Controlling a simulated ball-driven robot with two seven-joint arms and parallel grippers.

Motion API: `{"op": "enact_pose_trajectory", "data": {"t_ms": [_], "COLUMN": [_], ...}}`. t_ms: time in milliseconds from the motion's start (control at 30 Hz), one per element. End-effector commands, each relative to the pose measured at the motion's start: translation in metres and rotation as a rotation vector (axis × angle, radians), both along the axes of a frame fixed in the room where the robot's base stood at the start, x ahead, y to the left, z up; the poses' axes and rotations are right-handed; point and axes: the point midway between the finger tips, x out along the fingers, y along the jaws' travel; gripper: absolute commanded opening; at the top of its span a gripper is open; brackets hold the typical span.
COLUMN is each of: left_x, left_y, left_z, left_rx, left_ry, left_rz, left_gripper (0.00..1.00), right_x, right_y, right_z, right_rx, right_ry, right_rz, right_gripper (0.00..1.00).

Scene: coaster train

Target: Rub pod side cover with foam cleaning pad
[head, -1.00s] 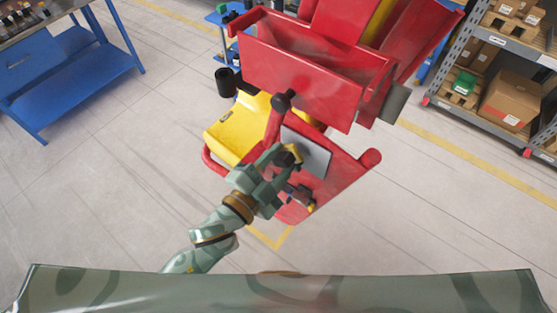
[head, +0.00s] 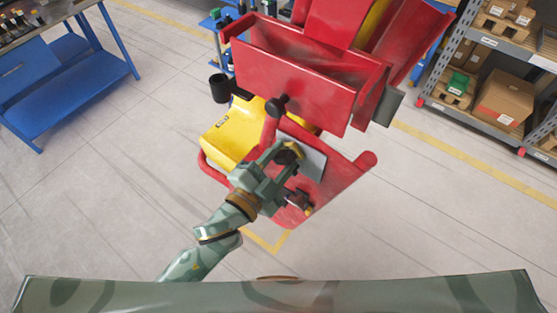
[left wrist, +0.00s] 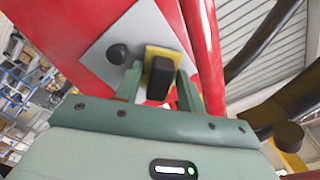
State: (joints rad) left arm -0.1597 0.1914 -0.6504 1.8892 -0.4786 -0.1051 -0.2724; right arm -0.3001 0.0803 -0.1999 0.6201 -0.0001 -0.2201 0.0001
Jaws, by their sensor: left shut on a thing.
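The pod side cover (head: 315,164) is a flat grey plate on the red pod side; in the left wrist view the plate (left wrist: 106,44) carries a black knob. My left gripper (head: 287,153) is over the plate's upper left part in the head view and hides some of it. It is shut on the foam cleaning pad (head: 290,147), which looks yellow and black. In the left wrist view the pad (left wrist: 162,70) sits between the two fingers, in front of the plate. I cannot tell whether the pad touches the plate. My right gripper is not in view.
The red pod (head: 300,75) with a yellow seat (head: 232,133) stands ahead. A red bar with a black knob (head: 277,104) rises near my left gripper. A blue workbench (head: 80,90) is at the left and a shelf (head: 490,110) at the right.

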Motion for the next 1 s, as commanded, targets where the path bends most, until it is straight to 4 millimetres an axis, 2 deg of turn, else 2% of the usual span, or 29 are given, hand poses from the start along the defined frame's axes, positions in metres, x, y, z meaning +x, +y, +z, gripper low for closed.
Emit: {"op": "enact_pose_trajectory", "data": {"t_ms": [267,600,700,1000], "left_x": [-0.003,-0.023,-0.023,-0.012], "left_y": [-0.006,-0.031,-0.033,-0.023], "left_z": [0.000,0.000,0.001,0.001], "left_rx": [-0.003,-0.002,-0.001,0.001], "left_ry": [0.001,0.000,0.001,-0.004], "left_rz": [0.000,0.000,0.000,0.001], "left_gripper": [0.21,0.21,0.21,0.21], "right_x": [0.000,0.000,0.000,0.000], "right_y": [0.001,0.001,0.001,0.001], "right_z": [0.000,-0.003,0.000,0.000], "right_rx": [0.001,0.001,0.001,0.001], "right_ry": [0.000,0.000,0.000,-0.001], "right_rz": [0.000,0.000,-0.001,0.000], "right_gripper": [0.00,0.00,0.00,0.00]}}
